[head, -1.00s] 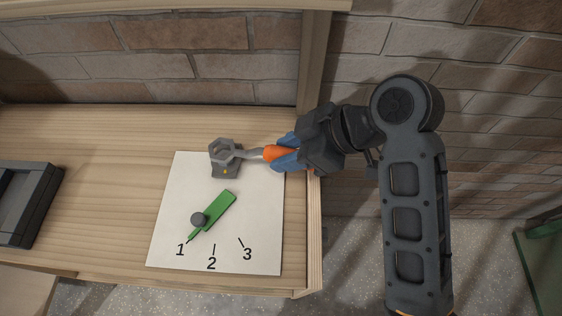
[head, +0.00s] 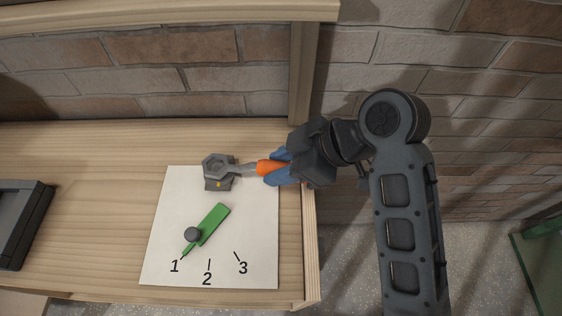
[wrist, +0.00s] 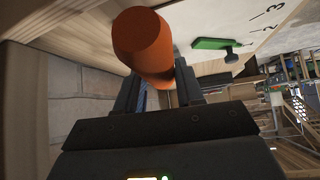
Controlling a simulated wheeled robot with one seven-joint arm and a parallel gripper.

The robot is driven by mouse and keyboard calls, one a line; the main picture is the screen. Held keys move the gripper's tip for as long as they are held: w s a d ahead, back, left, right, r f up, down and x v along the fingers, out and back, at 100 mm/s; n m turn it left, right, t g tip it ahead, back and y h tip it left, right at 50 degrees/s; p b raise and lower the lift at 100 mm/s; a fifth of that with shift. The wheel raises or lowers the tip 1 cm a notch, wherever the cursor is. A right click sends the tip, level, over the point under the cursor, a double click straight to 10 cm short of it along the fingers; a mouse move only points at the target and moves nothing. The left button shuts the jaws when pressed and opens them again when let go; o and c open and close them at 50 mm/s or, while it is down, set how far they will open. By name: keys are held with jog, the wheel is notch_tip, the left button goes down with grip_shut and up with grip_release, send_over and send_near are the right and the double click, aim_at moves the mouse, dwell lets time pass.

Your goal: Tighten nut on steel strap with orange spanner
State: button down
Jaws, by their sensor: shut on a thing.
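The orange spanner has an orange handle (head: 268,168) and a grey shank ending in a hexagonal head (head: 218,165). My gripper (head: 279,168) is shut on the handle from the right with its blue fingertips. The spanner lies roughly level, its head over a small grey block (head: 218,184) with a yellow mark, which seems to be the steel strap. I cannot tell whether the head is seated around a nut; no nut shows clearly. In the wrist view the handle's end (wrist: 145,42) stands out between the fingers and hides the head and strap.
A white sheet (head: 240,215) lies under the strap, marked 1, 2 and 3. A green pointer (head: 213,224) with a grey knob points at 1. A dark tray (head: 22,225) stands at the left. A wooden post (head: 302,75) rises behind my gripper; brick wall lies beyond.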

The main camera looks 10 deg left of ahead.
jog(key=shift+f+b, duration=0.6)
jog(key=shift+f, duration=0.45)
jog(key=shift+s+r+m+t+p, duration=0.15)
jog(key=shift+s+m+t+p, duration=0.45)
jog(key=shift+s+m+p, duration=0.4)
jog(key=s+m+t+p, duration=0.1)
jog(key=s+m, duration=0.1)
jog(key=shift+s+a+t+p, duration=0.3)
jog(key=shift+t+p, duration=0.1)
jog(key=shift+s+a+m+t+h+p, duration=0.3)
jog(key=shift+s+m+t+h+p, duration=0.15)
jog(key=shift+s+m, duration=0.35)
jog(key=shift+s+a+m+t, duration=0.2)
jog(key=shift+s+m+t, duration=0.05)
jog(key=shift+s+m, duration=0.05)
jog(key=shift+s+a+m+t+h, duration=0.15)
jog(key=shift+s+m+t+h, duration=0.1)
jog(key=shift+m+t, duration=0.05)
jog(key=shift+w+d, duration=0.2)
jog(key=shift+w, duration=0.15)
